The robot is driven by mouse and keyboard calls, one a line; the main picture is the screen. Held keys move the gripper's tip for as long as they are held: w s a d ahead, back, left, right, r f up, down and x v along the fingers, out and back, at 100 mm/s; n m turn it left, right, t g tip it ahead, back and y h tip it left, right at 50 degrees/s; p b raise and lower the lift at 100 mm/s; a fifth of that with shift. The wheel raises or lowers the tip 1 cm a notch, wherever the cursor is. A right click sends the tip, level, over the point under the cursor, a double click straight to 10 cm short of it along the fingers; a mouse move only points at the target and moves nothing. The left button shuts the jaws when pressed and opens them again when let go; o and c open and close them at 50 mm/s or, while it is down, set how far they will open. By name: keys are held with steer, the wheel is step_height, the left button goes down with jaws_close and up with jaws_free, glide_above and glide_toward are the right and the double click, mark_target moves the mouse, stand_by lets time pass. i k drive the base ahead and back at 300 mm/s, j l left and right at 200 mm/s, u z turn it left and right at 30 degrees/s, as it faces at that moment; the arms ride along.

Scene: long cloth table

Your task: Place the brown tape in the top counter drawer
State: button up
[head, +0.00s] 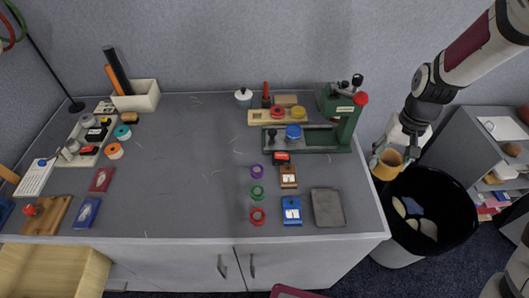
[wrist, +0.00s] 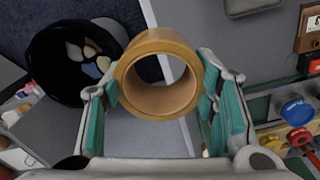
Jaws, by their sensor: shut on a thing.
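The brown tape (head: 385,171) is a tan ring held by my gripper (head: 390,158) beyond the right end of the counter, above the bin's left rim. In the wrist view the tape (wrist: 158,40) sits between the teal pads of my gripper (wrist: 160,85), its hole facing the camera. A pale wooden box shape (head: 50,268) juts from the counter's front at lower left. The grey counter (head: 180,190) has cabinet doors with two handles below.
A black-lined bin (head: 455,213) with crumpled scraps stands right of the counter. A grey shelf unit (head: 480,140) is behind it. A green machine (head: 340,110) stands at the counter's back right. Tape rolls, small boxes and trays lie at both sides; the counter's middle is clear.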

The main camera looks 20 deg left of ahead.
mark_target(42, 280)
steer(key=j+u, duration=0.15)
steer(key=u, duration=0.3)
steer(key=k+j+u, duration=0.1)
steer(key=j+u, duration=0.15)
steer(key=u, duration=0.2)
steer(key=j+u, duration=0.2)
steer(key=u, duration=0.6)
steer(key=i+j+u, duration=0.1)
steer(key=u, duration=0.25)
steer(key=i+u, duration=0.1)
steer(key=u, duration=0.25)
